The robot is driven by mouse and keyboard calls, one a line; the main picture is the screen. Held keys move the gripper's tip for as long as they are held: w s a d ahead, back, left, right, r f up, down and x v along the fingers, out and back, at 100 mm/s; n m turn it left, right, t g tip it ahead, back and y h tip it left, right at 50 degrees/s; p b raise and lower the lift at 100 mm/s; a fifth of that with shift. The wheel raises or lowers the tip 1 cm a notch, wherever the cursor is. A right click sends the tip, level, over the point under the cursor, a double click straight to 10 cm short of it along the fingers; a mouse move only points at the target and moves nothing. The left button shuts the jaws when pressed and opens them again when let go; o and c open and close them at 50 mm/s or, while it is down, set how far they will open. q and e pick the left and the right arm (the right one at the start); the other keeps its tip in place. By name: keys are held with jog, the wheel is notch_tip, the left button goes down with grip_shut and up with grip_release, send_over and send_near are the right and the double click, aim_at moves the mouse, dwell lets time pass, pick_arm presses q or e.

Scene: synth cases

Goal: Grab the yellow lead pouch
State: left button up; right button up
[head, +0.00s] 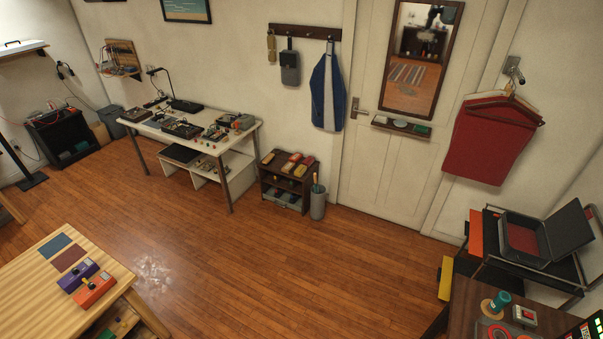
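A yellow, flat-sided item (445,278) hangs or stands at the left side of the dark rack at the lower right. It may be the yellow lead pouch, but it is too small to be sure. A narrow tan-yellow item (271,47) also hangs from the left end of the wall hook rail, and I cannot tell what it is. Neither of my grippers shows in the head view.
An orange panel (476,232) is on the rack above the yellow item. The rack carries an open dark case (541,232). A dark wooden table (463,300) stands in front. A light wooden table (40,290) is lower left. The wooden floor (290,270) between is clear.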

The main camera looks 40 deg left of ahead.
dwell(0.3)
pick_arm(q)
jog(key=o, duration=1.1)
